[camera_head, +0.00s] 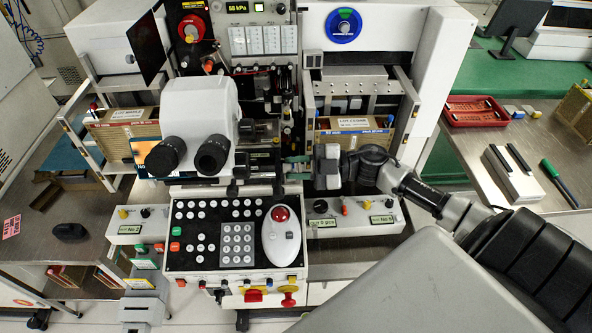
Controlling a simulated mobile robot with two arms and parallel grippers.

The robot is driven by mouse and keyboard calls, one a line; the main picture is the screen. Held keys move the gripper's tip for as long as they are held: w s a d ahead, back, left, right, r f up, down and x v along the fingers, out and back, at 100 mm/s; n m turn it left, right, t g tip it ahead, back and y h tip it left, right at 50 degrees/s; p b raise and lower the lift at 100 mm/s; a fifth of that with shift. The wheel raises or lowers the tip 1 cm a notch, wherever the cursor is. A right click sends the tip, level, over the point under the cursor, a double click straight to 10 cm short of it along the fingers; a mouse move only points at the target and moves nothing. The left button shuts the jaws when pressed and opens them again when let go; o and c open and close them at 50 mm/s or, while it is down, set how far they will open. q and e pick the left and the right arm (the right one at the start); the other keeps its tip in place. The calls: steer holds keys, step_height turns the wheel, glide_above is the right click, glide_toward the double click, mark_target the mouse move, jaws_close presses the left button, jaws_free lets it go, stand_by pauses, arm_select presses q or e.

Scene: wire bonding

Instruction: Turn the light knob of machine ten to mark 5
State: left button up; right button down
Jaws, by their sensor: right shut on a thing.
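The wire bonding machine (370,25) stands in the middle, with a white binocular microscope head (200,105) at its front. My right arm comes in from the lower right. Its gripper (299,167) points left at the machine's front, just right of the microscope and above the control panel. It is shut on a small part there, which appears to be the light knob; the fingers largely hide it, and its marks cannot be read. My left gripper is not in view.
The black control panel (185,256) with keys and a white mouse-like handpiece (281,240) with a red top lies below the gripper. Cartons stand in the left (127,117) and right (340,124) bays. A red tray (475,112) lies on the right bench.

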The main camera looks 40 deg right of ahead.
steer(key=shift+f+n+b, duration=0.15)
steer(key=shift+n+b, duration=6.65)
steer(key=shift+n, duration=1.2)
steer(key=c, duration=0.9)
jaws_free()
steer(key=shift+c, duration=0.2)
steer(key=shift+d, duration=0.1)
